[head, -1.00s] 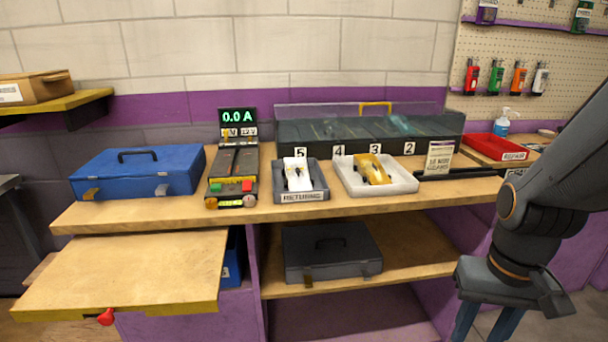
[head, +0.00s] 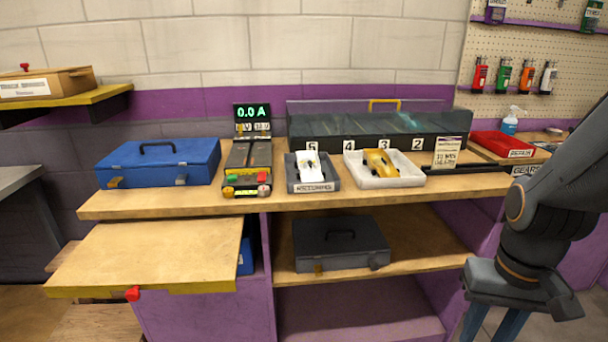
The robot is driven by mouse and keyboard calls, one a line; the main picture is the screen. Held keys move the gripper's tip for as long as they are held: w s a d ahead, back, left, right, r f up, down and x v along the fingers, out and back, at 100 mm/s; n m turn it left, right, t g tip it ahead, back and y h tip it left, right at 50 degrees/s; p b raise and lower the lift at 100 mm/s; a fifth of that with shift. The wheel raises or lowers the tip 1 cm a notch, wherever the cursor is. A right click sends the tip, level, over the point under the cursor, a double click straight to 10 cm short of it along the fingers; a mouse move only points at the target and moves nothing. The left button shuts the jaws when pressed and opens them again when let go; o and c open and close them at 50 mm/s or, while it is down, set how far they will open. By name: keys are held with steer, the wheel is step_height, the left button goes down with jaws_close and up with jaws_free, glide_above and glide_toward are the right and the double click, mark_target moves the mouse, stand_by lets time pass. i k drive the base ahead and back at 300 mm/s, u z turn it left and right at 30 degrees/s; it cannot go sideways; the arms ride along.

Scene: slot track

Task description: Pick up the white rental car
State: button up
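A white car (head: 309,166) lies in a small grey tray (head: 314,187) with a front label that seems to read "RETURNS", on the wooden bench. A yellow car (head: 380,162) lies in a white tray (head: 405,182) just to its right. My arm shows at the right edge, well to the right of the white car.
A power meter (head: 250,155) reading 0.0 A and a blue case (head: 158,163) stand left of the grey tray. A dark clear-lidded box (head: 370,126) stands behind. A pull-out board (head: 150,255) juts forward at the left. A grey case (head: 340,243) sits on the shelf below.

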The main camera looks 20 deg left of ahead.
mark_target(308, 163)
steer(key=k, duration=1.15)
steer(key=u, duration=0.55)
steer(key=i, duration=0.55)
steer(key=u, duration=0.45)
steer(key=i, duration=0.6)
